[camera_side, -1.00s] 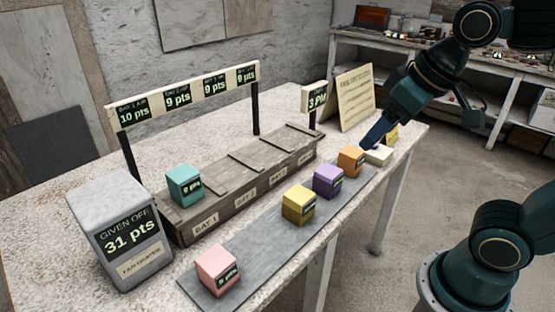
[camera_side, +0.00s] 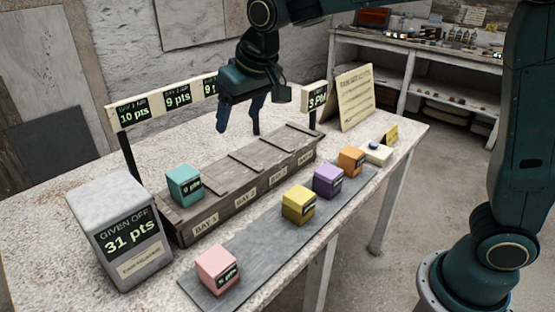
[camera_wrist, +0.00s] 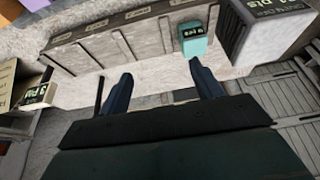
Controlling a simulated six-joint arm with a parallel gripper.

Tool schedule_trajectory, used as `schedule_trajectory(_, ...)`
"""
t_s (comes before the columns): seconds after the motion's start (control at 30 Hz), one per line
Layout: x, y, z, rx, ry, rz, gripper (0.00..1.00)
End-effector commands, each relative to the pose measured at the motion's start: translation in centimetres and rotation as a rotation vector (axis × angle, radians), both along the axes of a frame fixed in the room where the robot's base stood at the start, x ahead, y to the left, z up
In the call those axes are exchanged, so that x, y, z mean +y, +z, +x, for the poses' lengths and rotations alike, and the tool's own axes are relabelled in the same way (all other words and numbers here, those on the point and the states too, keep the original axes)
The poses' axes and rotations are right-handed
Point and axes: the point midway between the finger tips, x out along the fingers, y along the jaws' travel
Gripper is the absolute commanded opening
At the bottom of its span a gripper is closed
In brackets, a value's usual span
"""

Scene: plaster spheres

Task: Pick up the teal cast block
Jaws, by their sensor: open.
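The teal cast block (camera_side: 184,184) stands upright at the left end of the wooden rack, in the part marked DAY 1, with a small dark label on its front. It also shows near the top of the wrist view (camera_wrist: 192,40), beyond the right fingertip and apart from it. My gripper (camera_side: 241,129) hangs above the back of the rack, up and to the right of the block in the side view. In the wrist view its two fingers (camera_wrist: 158,82) are spread with nothing between them.
The wooden rack (camera_side: 226,207) has several slats. A signboard (camera_side: 134,115) on posts stands behind it. A grey box (camera_side: 120,228) reading 31 pts is at left. Pink (camera_side: 217,270), yellow (camera_side: 298,204), purple (camera_side: 328,180) and orange (camera_side: 351,160) blocks sit on the grey strip in front.

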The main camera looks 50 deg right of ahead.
Motion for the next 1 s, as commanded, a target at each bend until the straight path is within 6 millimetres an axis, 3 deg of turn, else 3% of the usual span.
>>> schedule_trajectory(0.2, 4.1, -3.1, 4.3, 0.014, 0.004, -0.007, 0.65)
schedule_trajectory(0.43, 7.3, -5.8, 7.1, 0.019, 0.004, -0.011, 0.65)
schedule_trajectory(1.0, 8.1, -8.0, 8.3, 0.022, 0.003, -0.013, 0.65)
